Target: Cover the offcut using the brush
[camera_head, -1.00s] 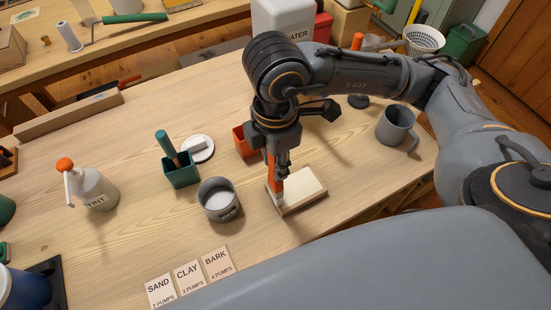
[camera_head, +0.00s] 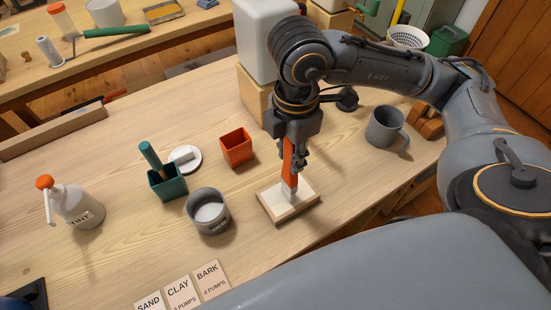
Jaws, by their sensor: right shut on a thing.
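The offcut (camera_head: 272,203) is a pale, flat wooden block with a light-coloured top, lying on the bench near its front right. My right gripper (camera_head: 296,157) is above it, shut on the orange handle of the brush (camera_head: 289,173). The brush is nearly upright, and its pale bristle end is at the top of the offcut, right of its middle. The bristles hide part of that surface, so I cannot tell how evenly it is coated. My left gripper is not in view.
A grey pot with pale contents (camera_head: 210,211) stands left of the offcut. Behind are an orange box (camera_head: 236,148), a teal holder (camera_head: 167,185) with a green-handled tool, and a white round item (camera_head: 186,158). A grey mug (camera_head: 384,128) stands right. Lettered cards (camera_head: 181,294) lie at the front.

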